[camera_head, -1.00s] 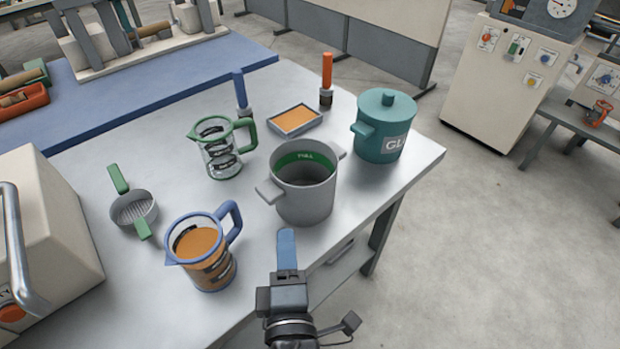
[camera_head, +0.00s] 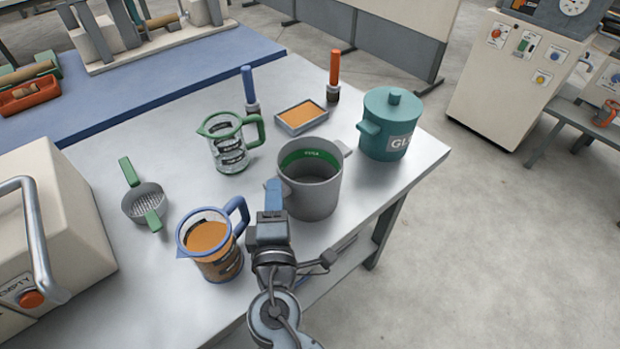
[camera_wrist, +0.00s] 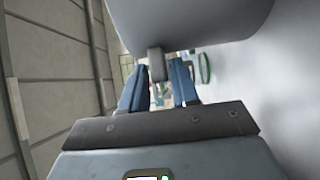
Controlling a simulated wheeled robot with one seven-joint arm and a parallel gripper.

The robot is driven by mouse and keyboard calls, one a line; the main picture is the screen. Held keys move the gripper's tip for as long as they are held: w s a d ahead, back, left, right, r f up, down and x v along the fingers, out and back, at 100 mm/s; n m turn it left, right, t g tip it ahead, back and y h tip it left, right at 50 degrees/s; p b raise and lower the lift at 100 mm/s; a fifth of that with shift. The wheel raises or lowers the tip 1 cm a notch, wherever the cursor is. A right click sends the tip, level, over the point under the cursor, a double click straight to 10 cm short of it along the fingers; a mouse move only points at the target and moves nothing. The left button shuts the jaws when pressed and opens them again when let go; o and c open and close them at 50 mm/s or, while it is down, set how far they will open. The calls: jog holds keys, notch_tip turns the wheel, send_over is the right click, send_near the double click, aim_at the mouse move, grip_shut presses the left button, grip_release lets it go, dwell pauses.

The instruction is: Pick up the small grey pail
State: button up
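The small grey pail (camera_head: 318,196) stands upright on the metal table, with a green band and lettering inside its rim. It has a tab handle on each side. My gripper (camera_head: 273,184) is at its left handle, which the blue fingers partly hide. In the wrist view, the pail's wall (camera_wrist: 190,22) fills the top. Its grey handle (camera_wrist: 156,62) shows at the tips of my gripper (camera_wrist: 160,82), between the two blue fingers. The fingers stand apart, with a gap visible, so my gripper is open. Whether either finger touches the handle is unclear.
A blue-rimmed jug of orange contents (camera_head: 208,245) stands close left of my gripper. A green-handled jug (camera_head: 230,150), an orange-filled tray (camera_head: 301,117) and a teal lidded pot (camera_head: 388,128) surround the pail. A strainer (camera_head: 144,203) lies left. The table's front edge is near.

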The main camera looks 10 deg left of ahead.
grip_shut()
jog(key=shift+r, duration=0.1)
dwell(0.3)
